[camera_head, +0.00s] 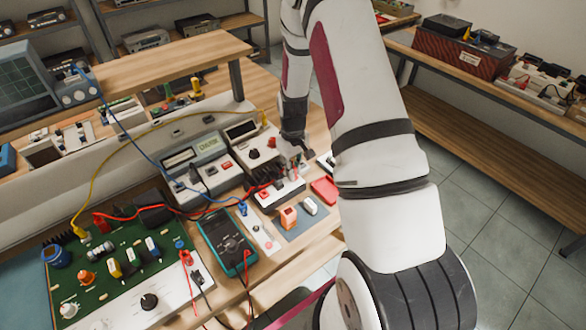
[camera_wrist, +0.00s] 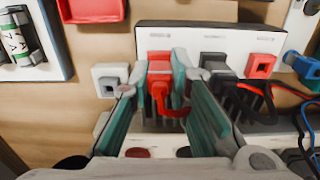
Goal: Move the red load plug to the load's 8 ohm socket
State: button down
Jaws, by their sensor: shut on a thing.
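The load box (camera_wrist: 215,40) is a pale block with a dark top, across the upper middle of the wrist view. The red load plug (camera_wrist: 159,90), with a red lead, is between the teal fingers of my gripper (camera_wrist: 160,77), which is shut on it. The plug is at a red socket block (camera_wrist: 160,66); I cannot tell how far in it sits. A black plug (camera_wrist: 214,73) is to its right, and an empty red socket (camera_wrist: 261,66) is further right. The socket labels are too small to read. In the head view my gripper is over the load box (camera_head: 268,201).
A pale square block (camera_wrist: 109,79) sits close left of the fingers. A blue plug (camera_wrist: 302,64) and red and black leads crowd the right. A multimeter (camera_head: 226,238), a green circuit board (camera_head: 112,272) and a red tray (camera_head: 325,189) are nearby on the bench.

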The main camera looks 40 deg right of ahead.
dwell(0.8)
jog(key=c, duration=1.4)
grip_release()
jog(key=shift+c, duration=0.2)
notch_tip(320, 180, up, 17)
jog(key=p, duration=0.1)
